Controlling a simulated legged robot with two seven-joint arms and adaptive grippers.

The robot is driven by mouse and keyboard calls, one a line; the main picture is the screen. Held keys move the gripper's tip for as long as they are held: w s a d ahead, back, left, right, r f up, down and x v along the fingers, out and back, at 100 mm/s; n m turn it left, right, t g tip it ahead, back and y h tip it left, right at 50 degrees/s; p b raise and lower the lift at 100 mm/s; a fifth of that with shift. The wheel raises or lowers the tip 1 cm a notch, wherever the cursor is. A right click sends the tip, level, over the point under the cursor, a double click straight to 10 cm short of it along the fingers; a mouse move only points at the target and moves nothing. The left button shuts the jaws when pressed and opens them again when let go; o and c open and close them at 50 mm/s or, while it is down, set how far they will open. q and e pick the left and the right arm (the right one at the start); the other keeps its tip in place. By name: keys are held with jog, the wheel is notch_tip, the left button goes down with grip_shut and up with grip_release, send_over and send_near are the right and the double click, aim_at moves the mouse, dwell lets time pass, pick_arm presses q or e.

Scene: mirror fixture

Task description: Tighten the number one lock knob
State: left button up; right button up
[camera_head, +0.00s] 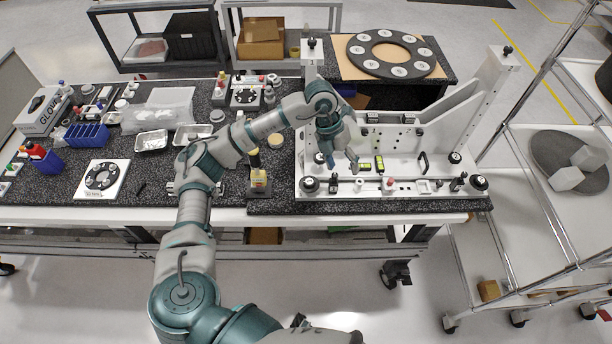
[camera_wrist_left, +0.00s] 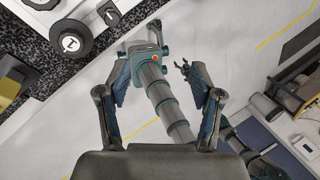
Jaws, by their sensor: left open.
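The white mirror fixture (camera_head: 385,150) stands on the dark bench. Round black knobs with white tops sit along its front: two at the left (camera_head: 309,184) and two at the right (camera_head: 478,182). Their marks are too small to read in the head view. A post at the left bears a 1 and a small black knob (camera_head: 311,42). In the left wrist view a black knob (camera_wrist_left: 70,43) has a white top with a mark like a 1. My left gripper (camera_head: 338,160) hangs over the fixture's left part. Its fingers (camera_wrist_left: 160,75) are apart and empty, away from the knob.
Trays and boxes fill the bench's left side. A wire cart (camera_head: 550,200) stands at the right.

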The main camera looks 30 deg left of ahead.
pick_arm(q)
jog(key=a+r+n+y, duration=0.2)
jog(key=a+r+y, duration=0.2)
jog(key=a, duration=0.4)
jog(key=p, duration=0.1)
send_near(310, 180)
jog(key=shift+a+f, duration=0.5)
jog(key=shift+f, duration=0.1)
jog(key=f, duration=0.2)
jog(key=d+f, duration=0.1)
jog(key=f, duration=0.4)
jog(key=shift+w+d+f+p, duration=0.1)
jog(key=shift+d+f+p, duration=0.05)
jog(key=shift+d+p, duration=0.2)
jog(key=shift+a+f, duration=0.2)
jog(key=shift+a, duration=0.4)
jog(key=shift+c, duration=0.7)
jog(key=c, duration=0.8)
jog(key=shift+d, duration=0.3)
jog(key=shift+c, duration=1)
jog(key=shift+d, duration=0.1)
pick_arm(e)
jog(key=s, duration=0.1)
jog(key=s+d, duration=0.1)
jog(key=s, duration=0.1)
jog(key=shift+s+d, duration=0.2)
